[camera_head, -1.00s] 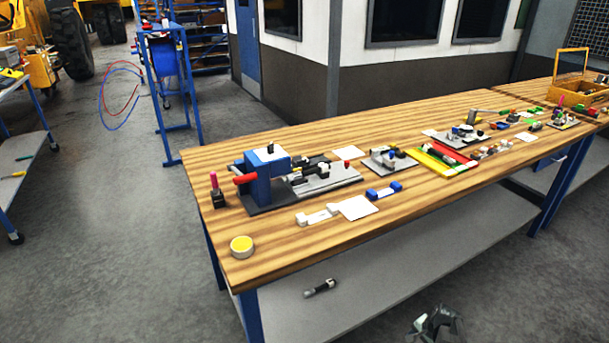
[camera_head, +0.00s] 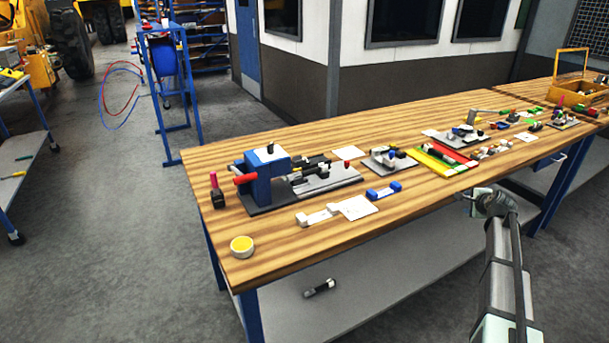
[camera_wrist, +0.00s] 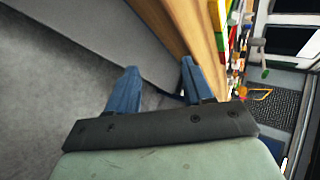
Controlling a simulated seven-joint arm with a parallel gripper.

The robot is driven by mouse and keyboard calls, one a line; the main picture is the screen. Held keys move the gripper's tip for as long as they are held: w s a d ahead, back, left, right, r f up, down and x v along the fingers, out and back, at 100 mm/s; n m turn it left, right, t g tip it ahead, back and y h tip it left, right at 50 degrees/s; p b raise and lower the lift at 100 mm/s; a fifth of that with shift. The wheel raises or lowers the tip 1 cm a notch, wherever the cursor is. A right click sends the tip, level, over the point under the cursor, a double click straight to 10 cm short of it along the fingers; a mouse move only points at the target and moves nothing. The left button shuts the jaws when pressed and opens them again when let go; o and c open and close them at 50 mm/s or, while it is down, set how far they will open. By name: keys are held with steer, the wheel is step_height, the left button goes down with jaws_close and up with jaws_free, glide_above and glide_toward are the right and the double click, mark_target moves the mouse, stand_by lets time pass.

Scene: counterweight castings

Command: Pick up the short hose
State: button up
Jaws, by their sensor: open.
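A short dark piece with pale bands (camera_head: 320,288) lies on the grey lower shelf under the bench's near left end. It may be the short hose, but it is too small to tell for sure. My gripper (camera_head: 466,197) is at the bench's front edge, well to the right of that piece and higher than it. In the wrist view my gripper (camera_wrist: 158,76) has its two blue fingers apart with nothing between them. No hose can be made out in the wrist view.
The wooden bench (camera_head: 300,245) carries a blue vise-like fixture (camera_head: 267,175), a small yellow-filled bowl (camera_head: 242,246) and many small parts. A wooden box (camera_head: 572,97) stands at the far right end. The lower shelf (camera_head: 390,280) is mostly bare. Open floor lies in front.

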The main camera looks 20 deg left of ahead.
steer(key=w+a+r, duration=0.3)
steer(key=a+r, duration=0.1)
steer(key=r, duration=0.3)
steer(key=a+r, duration=0.1)
steer(key=a, duration=0.2)
steer(key=a+r+n+y, duration=0.1)
steer(key=a, duration=0.3)
steer(key=s+a+r+y, duration=0.1)
steer(key=a, duration=0.2)
steer(key=shift+s+a+n, duration=0.1)
steer(key=shift+a+n, duration=0.2)
steer(key=s+a+r+n+g+y, duration=0.1)
steer(key=s+a+r+n+g, duration=0.1)
steer(key=a, duration=0.7)
steer(key=s+a+r+n+g, duration=0.1)
steer(key=s+a+r, duration=0.15)
steer(key=a, duration=0.65)
steer(key=n+g, duration=0.3)
glide_toward(311, 170)
steer(key=x, duration=0.9)
steer(key=shift+s, duration=0.1)
steer(key=shift+d, duration=0.1)
jaws_close()
